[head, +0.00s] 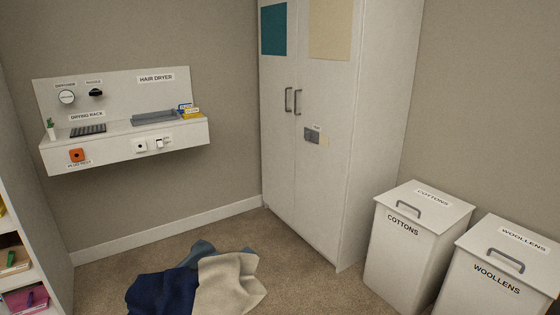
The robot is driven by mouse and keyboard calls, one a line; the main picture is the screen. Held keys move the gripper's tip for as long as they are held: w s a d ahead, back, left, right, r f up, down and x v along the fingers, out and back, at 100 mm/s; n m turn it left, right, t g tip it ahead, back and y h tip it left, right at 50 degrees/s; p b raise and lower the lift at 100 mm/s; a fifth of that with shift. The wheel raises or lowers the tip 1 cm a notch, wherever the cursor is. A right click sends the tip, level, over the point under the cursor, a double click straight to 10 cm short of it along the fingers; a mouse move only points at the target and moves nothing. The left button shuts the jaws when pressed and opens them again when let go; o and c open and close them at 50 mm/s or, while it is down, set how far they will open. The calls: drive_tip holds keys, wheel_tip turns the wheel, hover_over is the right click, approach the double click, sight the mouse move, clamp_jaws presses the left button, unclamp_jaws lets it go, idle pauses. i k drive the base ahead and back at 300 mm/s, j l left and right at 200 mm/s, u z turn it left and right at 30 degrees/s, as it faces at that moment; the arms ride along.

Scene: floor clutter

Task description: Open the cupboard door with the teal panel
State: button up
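A tall white cupboard (318,190) stands in the back corner with two doors side by side. The left door (276,150) carries the teal panel (274,29) near its top and a vertical grey handle (289,100) at its right edge. The right door (325,190) carries a cream panel (329,30) and its own vertical handle (298,102) at its left edge. Both doors look shut. The cupboard's top is cut off by the picture. My gripper is not in view.
A crumpled pile of navy, blue-grey and beige cloth (228,282) lies on the carpet before the cupboard. Lidded bins marked cottons (408,255) and woollens (490,285) stand at right. A wall shelf (125,145) hangs at left. Shelving (12,235) is at far left. Carpet between is bare.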

sight(278, 20)
drive_tip(key=i, duration=2.4)
drive_tip(key=i+j+z, duration=0.1)
drive_tip(key=i, duration=1.05)
